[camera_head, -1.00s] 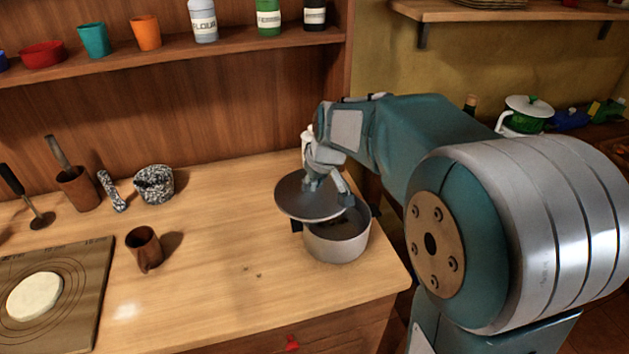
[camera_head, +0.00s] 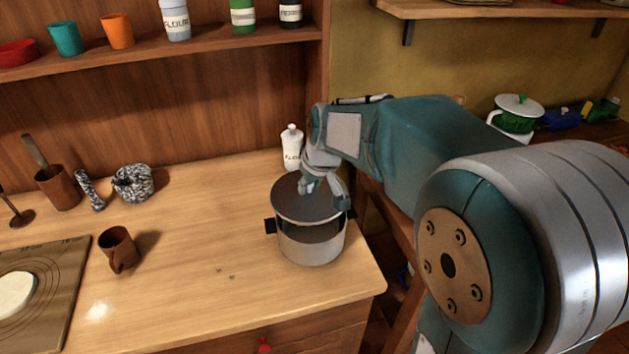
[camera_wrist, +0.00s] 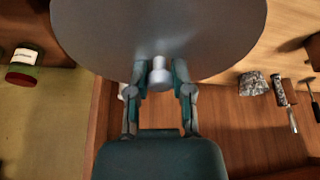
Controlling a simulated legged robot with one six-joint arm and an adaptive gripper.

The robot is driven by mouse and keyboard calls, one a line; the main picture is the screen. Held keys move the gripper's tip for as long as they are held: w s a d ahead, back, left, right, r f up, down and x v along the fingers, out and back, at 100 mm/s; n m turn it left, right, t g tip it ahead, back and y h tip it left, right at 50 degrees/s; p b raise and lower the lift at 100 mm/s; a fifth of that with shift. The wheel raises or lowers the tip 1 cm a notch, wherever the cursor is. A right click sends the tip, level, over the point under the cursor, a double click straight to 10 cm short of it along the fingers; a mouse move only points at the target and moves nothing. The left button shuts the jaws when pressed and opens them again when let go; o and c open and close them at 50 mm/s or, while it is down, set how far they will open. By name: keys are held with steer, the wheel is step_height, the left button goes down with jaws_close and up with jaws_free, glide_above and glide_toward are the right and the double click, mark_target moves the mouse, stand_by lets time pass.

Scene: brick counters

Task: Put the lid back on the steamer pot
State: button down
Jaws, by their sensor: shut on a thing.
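The steamer pot (camera_head: 311,248) is a light metal pot with dark side handles, standing near the right front of the wooden counter. The grey round lid (camera_head: 296,204) is over the pot's mouth and looks slightly tilted, with a gap showing below its front edge. My gripper (camera_head: 318,186) is shut on the lid's knob, at the right rear of the pot. In the wrist view the fingers hold the silver knob (camera_wrist: 160,75), and the lid (camera_wrist: 160,30) fills the top. The pot is hidden there behind the lid.
A brown cup (camera_head: 119,249), a stone mortar (camera_head: 133,183) and a board (camera_head: 45,285) with dough are on the left. The counter's right edge is close to the pot.

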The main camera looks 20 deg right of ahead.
mark_target(316, 194)
steer(key=shift+a+f, duration=0.25)
steer(key=shift+f, duration=0.5)
steer(key=shift+d+f, duration=0.35)
steer(key=shift+f, duration=0.4)
steer(key=shift+d+f, duration=0.3)
steer(key=shift+f, duration=0.4)
steer(key=shift+a+f, duration=0.4)
steer(key=shift+f, duration=0.35)
steer(key=shift+d, duration=0.25)
steer(key=shift+a, duration=0.25)
steer(key=shift+d, duration=0.2)
steer(key=shift+f, duration=0.1)
